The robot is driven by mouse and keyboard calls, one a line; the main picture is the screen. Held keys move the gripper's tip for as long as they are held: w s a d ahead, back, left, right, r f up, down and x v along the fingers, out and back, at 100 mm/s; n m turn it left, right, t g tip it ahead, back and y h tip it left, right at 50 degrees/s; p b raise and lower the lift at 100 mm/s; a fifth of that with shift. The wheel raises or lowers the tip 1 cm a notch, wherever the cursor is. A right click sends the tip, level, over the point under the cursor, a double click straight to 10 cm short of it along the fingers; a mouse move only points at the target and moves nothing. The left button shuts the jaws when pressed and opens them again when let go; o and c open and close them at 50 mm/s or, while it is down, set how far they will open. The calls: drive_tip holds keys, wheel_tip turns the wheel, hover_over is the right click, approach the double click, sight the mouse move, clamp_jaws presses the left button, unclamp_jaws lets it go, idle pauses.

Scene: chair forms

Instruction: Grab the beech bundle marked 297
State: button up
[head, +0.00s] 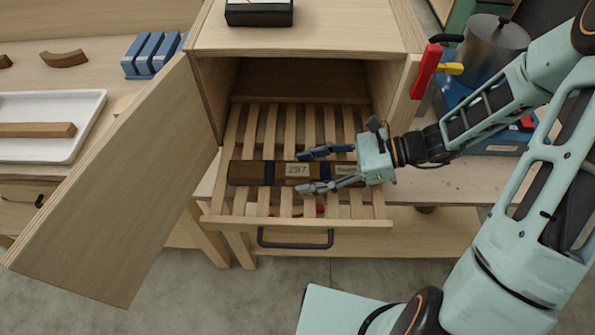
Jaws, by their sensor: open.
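The bundle marked 297 (245,173) lies crosswise on a slatted pull-out rack (215,221). It is dark brown wood with blue bands and a pale label reading 297. A second pale label near its right end is partly hidden and too small to read. My gripper (299,173) comes in from the right with its fingers open, one finger on the far side of the bundle and one on the near side, by the label. I cannot tell whether the fingers touch it or hover above it.
The rack extends from an open cabinet (297,37); its door (115,190) swings out to the left. A blue machine with a red lever (427,70) stands right. A white tray (88,108) sits left. Floor in front is clear.

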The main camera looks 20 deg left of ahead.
drive_tip(key=c, duration=1.4)
clamp_jaws()
drive_tip(key=shift+r, duration=0.15)
